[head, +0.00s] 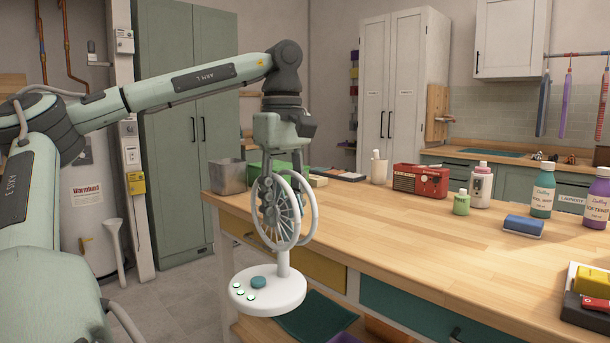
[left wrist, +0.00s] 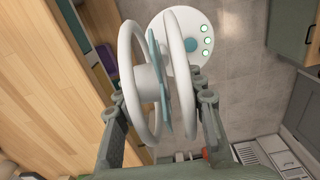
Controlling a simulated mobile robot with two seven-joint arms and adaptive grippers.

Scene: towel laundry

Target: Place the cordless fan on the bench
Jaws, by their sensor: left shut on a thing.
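The cordless fan (head: 283,208) is white, with two round guard rings, a short stem and a round base with a teal knob and several lit green buttons. It hangs upright in the head view, in front of the near left edge of the wooden bench (head: 400,240), with its base below the bench top. My left gripper (head: 268,205) points down and is shut on the fan's ring head. In the left wrist view, the fan (left wrist: 180,45) sits between the fingers of my left gripper (left wrist: 160,115), with floor beneath its base. My right gripper is in neither view.
A grey bin (head: 229,176), a green box (head: 275,168), a red radio (head: 420,180), several bottles and a blue brush-like block (head: 523,225) stand on the bench. A red and yellow item (head: 590,295) lies at the near right. The bench's middle front is clear.

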